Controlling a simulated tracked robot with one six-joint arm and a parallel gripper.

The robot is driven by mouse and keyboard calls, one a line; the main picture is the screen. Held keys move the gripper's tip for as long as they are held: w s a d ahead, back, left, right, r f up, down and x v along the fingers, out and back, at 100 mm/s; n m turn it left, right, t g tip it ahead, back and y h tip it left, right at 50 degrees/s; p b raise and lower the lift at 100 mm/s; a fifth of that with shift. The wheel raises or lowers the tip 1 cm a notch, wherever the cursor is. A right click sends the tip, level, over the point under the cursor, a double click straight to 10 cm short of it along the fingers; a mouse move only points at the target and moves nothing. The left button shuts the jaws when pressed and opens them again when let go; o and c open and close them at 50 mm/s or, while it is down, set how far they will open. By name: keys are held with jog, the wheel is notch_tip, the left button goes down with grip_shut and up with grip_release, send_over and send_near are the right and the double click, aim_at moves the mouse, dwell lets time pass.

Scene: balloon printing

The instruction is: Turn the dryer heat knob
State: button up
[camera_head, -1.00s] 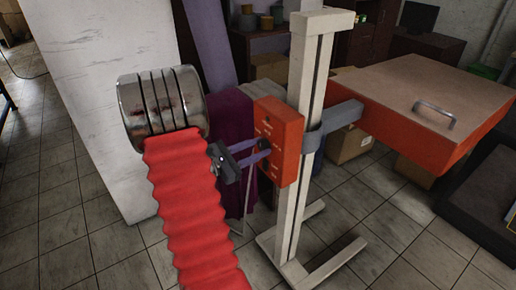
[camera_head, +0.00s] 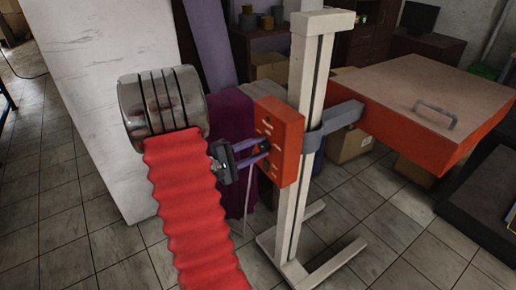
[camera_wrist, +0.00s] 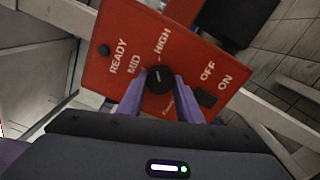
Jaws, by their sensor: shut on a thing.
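The dryer's red control box (camera_head: 284,158) is fixed to a pale upright post. In the wrist view its panel (camera_wrist: 190,45) carries the words READY, MID, HIGH, OFF and ON. The black heat knob (camera_wrist: 158,80) sits below MID and HIGH, with a light pointer mark on it. My gripper (camera_wrist: 159,88) has its two purple fingers closed on either side of the knob. In the head view my gripper (camera_head: 262,147) reaches the left face of the box, and the knob is hidden there.
A black switch (camera_wrist: 206,98) sits beside OFF and ON, close to my right finger. The dryer's wide red hood (camera_head: 440,100) sticks out right of the white post (camera_head: 307,110). Cardboard boxes (camera_head: 352,146) stand behind. Tiled floor (camera_head: 395,225) is open in front.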

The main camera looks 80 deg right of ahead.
jog(key=shift+s+a+f+m, duration=0.15)
jog(key=shift+f+m, duration=0.1)
jog(key=shift+m, duration=0.75)
jog(key=o, duration=1)
jog(key=shift+r, duration=0.15)
jog(key=shift+o, duration=0.2)
jog(key=v, duration=1.4)
